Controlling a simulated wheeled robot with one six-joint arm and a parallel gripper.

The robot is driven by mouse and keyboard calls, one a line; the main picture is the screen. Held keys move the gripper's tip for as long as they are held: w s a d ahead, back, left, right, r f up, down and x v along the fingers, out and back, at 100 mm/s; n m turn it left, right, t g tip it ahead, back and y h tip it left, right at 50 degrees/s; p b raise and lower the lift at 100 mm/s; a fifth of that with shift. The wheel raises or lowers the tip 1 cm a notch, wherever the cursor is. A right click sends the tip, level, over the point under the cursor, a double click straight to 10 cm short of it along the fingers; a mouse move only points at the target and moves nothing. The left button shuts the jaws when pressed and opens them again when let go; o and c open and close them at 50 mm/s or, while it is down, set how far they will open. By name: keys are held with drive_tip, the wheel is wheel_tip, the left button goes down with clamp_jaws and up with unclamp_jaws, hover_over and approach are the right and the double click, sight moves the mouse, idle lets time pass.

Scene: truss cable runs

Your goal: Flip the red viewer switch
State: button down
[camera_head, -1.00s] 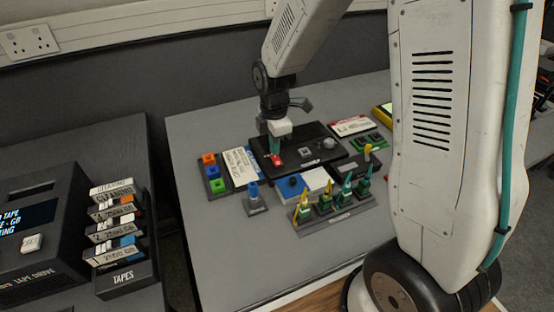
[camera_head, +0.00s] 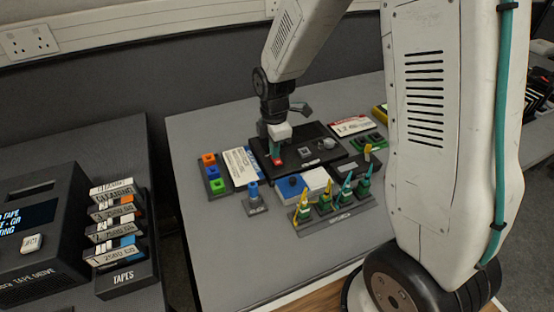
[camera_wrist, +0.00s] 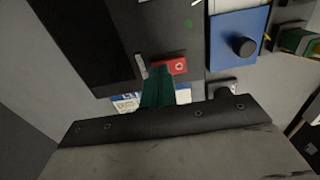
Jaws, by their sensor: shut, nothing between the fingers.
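The red viewer switch (camera_head: 279,162) sits on a black panel (camera_head: 312,134) on the grey table. In the wrist view its red part (camera_wrist: 172,66) carries a white mark, and a small grey lever (camera_wrist: 141,66) stands just left of it. My gripper (camera_head: 274,153) points down over the panel, right at the red part. In the wrist view its green fingers (camera_wrist: 157,84) are shut with nothing between them. The tips are close to the red part and the grey lever; I cannot tell whether they touch.
A blue knob box (camera_head: 292,187) and a rack of green and yellow connectors (camera_head: 335,207) stand in front of the panel. Coloured buttons (camera_head: 213,173) and a white card (camera_head: 241,166) lie left. A tape rack (camera_head: 126,277) is further left. The table's front left is clear.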

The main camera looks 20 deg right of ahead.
sight(280, 163)
drive_tip(key=shift+r, duration=3.5)
drive_tip(key=shift+s+m, duration=0.15)
drive_tip(key=shift+m, duration=0.45)
drive_tip(key=s+m, duration=0.1)
drive_tip(key=s+m+g, duration=0.1)
drive_tip(key=m, duration=0.1)
drive_tip(key=shift+s+d+f, duration=0.1)
drive_tip(key=shift+s+f, duration=0.1)
drive_tip(key=shift+s, duration=0.15)
drive_tip(key=s+d+r+m+t, duration=0.1)
drive_tip(key=s+r+m, duration=0.6)
drive_tip(key=s, duration=0.5)
drive_tip(key=s+d+r+m+t, duration=0.1)
drive_tip(key=s+r+m, duration=0.5)
drive_tip(key=s, duration=0.6)
drive_tip(key=shift+d+r+m, duration=0.4)
drive_tip(key=shift+d+r, duration=0.05)
drive_tip(key=shift+r, duration=0.5)
